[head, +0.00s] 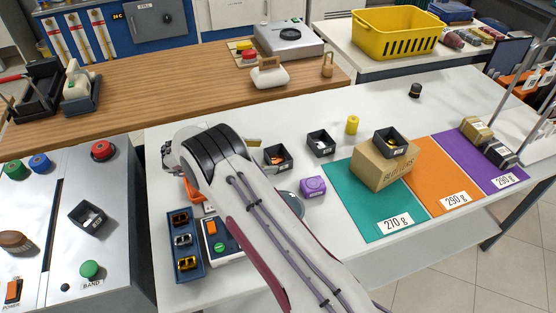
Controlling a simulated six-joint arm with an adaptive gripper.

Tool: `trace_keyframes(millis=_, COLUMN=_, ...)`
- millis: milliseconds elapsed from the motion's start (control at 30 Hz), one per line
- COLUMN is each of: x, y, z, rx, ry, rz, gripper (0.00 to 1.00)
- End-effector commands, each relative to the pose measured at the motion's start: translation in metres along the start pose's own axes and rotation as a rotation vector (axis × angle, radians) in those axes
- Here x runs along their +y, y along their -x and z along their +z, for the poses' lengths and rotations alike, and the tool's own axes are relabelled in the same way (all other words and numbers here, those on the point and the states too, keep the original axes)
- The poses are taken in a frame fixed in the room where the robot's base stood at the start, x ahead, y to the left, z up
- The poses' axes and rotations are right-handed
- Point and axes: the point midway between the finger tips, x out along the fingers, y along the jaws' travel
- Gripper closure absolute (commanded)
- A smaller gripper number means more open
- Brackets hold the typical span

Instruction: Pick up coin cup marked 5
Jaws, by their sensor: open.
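Several small black cups with white labels are in the head view; I cannot read the digits, so I cannot tell which is marked 5. One cup (277,164) stands just right of my arm with something orange in it. Another cup (321,150) stands behind it to the right. A third cup (390,150) sits on top of a cardboard box. A fourth cup (88,224) is on the grey machine at left. My gripper (190,188) is at the left end of the white table, left of the table cups, open and partly hidden by my wrist; I see nothing held.
A cardboard box (385,172) rests on the coloured mats. A purple block (313,187) and yellow cylinder (352,125) stand near the cups. A blue tray (184,274) and button box lie near my arm. The white table's back strip is mostly clear.

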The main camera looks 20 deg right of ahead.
Motion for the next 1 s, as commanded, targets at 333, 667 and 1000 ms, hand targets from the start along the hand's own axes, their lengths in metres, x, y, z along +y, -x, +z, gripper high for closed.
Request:
trace_keyframes(millis=333, x=0.0, y=-0.01, z=-0.001, rx=0.0, ry=0.0, rz=0.001, gripper=0.21)
trace_keyframes(millis=667, x=0.0, y=-0.045, z=-0.002, rx=-0.001, ry=-0.001, rz=0.002, gripper=0.21)
trace_keyframes(millis=1000, x=-0.001, y=-0.052, z=-0.002, rx=0.0, ry=0.0, rz=0.0, gripper=0.21)
